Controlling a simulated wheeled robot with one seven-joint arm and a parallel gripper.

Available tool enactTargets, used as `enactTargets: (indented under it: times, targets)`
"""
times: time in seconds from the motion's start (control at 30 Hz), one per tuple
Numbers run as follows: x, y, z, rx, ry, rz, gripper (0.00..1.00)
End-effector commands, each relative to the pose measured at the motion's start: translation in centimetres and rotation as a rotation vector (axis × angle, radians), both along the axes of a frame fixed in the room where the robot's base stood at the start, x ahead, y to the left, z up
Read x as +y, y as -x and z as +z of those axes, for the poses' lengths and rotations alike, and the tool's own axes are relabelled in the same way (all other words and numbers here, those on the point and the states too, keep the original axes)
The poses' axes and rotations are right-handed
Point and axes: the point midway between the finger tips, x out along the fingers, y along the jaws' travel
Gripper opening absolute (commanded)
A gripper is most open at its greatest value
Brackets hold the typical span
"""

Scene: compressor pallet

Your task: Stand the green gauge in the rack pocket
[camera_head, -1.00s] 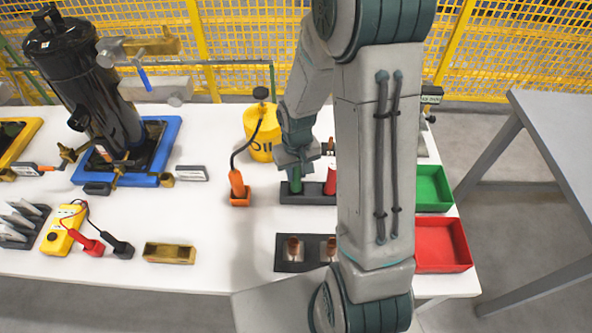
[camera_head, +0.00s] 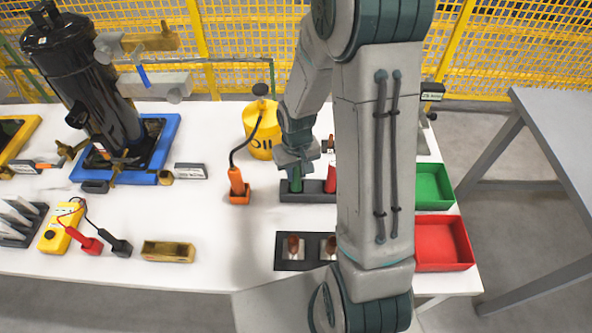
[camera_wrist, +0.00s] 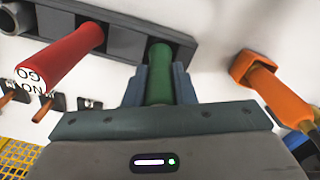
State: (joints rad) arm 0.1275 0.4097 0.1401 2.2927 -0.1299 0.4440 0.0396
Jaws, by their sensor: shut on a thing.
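The green gauge (camera_head: 296,182) is a green cylinder below my gripper (camera_head: 295,170) in the head view. In the wrist view the green gauge (camera_wrist: 160,75) is between the two fingers of my gripper (camera_wrist: 160,85), which is shut on it. Its far end is at a pocket of the dark grey rack (camera_wrist: 120,42), which also shows in the head view (camera_head: 310,197). How deep it sits in the pocket I cannot tell. A red gauge (camera_wrist: 62,58) stands in the neighbouring pocket; it also shows in the head view (camera_head: 331,178).
An orange tool in an orange holder (camera_head: 238,190) stands left of the rack, near the yellow oil can (camera_head: 262,130). A dark block with copper pieces (camera_head: 284,262) lies in front. Green (camera_head: 432,186) and red (camera_head: 442,243) trays are at the right.

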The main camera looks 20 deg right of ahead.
Motion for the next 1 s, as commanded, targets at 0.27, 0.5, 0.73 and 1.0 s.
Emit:
enactTargets:
  times: [0.27,0.5,0.73,1.0]
  targets:
    - [0.0,0.0,-0.1,0.0,0.0,0.0,0.49]
    - [0.0,0.0,0.1,0.0,0.0,0.0,0.49]
    - [0.0,-0.1,3.0,-0.005,0.0,0.0,0.49]
    - [0.0,-0.1,8.6,-0.006,0.001,-0.001,0.49]
